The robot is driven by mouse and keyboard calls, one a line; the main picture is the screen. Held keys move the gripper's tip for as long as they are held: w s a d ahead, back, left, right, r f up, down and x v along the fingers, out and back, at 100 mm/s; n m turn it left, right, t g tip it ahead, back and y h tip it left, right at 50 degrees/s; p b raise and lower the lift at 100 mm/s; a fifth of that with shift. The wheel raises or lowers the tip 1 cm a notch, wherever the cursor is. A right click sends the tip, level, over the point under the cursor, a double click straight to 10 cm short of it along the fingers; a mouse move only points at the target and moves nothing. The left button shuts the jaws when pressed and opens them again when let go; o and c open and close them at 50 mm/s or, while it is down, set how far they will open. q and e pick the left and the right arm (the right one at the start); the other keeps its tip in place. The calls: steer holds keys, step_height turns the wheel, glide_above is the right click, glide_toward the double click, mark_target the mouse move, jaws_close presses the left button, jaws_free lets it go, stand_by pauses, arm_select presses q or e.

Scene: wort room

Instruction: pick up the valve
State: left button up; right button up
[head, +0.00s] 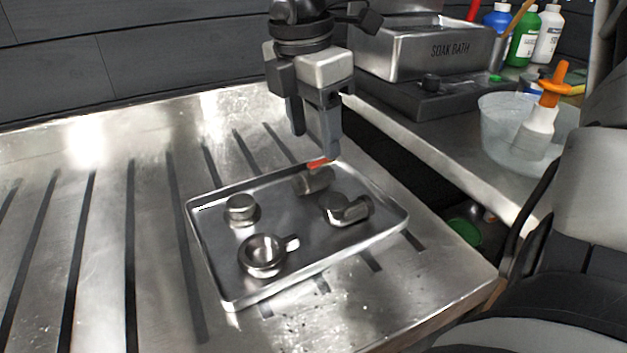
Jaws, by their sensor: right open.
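The valve (314,182) is a small metal body with a red lever on top. It lies in the metal tray (221,289), near the tray's far edge. My right gripper (315,143) hangs just above the valve, pointing down, with its fingers apart. The fingertip at the right is close to the red lever in the picture; I cannot tell whether they touch. Nothing is visible between the fingers. My left gripper is not in view.
Also in the tray are a round metal cap (241,209), a ring-shaped fitting with a side tab (264,254) and a bent metal fitting (349,210). A steel soak bath (430,48), a clear bowl (492,134) and bottles (525,37) stand at the right. The slotted steel table (105,240) is clear at left.

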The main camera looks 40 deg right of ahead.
mark_target(315, 163)
steer(key=f, duration=0.6)
steer(key=shift+w+d+f, duration=0.15)
steer(key=shift+d+f, duration=0.05)
steer(key=shift+d, duration=0.15)
steer(key=shift+c, duration=0.3)
steer(key=c, duration=1.1)
